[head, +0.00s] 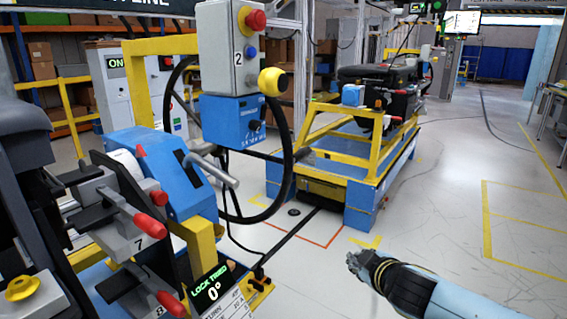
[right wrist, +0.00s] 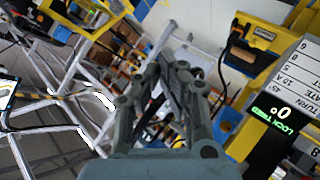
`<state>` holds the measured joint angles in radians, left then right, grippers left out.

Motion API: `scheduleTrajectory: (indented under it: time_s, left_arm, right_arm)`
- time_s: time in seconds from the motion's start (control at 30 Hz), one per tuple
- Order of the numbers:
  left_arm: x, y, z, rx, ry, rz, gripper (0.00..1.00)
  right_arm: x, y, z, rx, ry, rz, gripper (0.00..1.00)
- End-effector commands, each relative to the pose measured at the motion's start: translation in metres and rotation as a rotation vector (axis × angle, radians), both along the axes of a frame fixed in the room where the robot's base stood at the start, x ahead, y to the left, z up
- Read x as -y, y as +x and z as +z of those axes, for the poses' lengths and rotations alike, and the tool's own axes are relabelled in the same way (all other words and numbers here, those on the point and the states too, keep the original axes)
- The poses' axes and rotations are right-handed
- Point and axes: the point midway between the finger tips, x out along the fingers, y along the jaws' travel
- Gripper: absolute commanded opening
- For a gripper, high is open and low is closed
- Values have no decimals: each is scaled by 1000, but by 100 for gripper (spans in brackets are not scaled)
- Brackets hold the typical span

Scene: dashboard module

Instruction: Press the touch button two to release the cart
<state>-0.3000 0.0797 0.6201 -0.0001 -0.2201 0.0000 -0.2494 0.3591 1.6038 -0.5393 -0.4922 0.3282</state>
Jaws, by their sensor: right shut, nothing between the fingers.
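A grey control box (head: 228,60) marked "2" stands at the upper middle of the head view. It carries a red mushroom button (head: 255,19), a small blue button (head: 250,52) and a yellow dome (head: 273,81) on its right side. The blue and yellow cart (head: 358,200) stands on the floor behind it, with a black engine-like load on top. My right gripper (head: 352,262) is low at the right of the middle, below and apart from the box. In the right wrist view its fingers (right wrist: 168,70) are shut and empty. My left gripper is not in view.
A black steering wheel (head: 289,160) stands below the box. Grey levers with red handles (head: 150,225) and a "LOCK TRIED 0°" display (head: 212,288) are at the lower left. Open floor (head: 440,215) lies to the right of the cart.

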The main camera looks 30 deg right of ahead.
Motion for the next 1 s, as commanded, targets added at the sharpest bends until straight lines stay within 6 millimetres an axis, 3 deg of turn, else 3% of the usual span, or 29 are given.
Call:
scheduleTrajectory:
  time_s: [0.03, 0.3, 0.6, 0.8, 1.0]
  left_arm:
    - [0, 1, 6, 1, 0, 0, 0]
    - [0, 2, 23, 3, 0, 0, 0]
    - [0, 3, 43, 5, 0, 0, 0]
    - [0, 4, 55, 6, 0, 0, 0]
    - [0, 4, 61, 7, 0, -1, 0]
  right_arm:
    - [1, 10, 28, 39, -22, 13, 0]
    - [-3, 47, 158, 228, -141, 73, 0]
    - [-21, 63, 295, 424, -265, 151, 0]
    - [-30, 65, 348, 490, -313, 191, 0]
    - [-27, 68, 362, 498, -331, 198, 0]
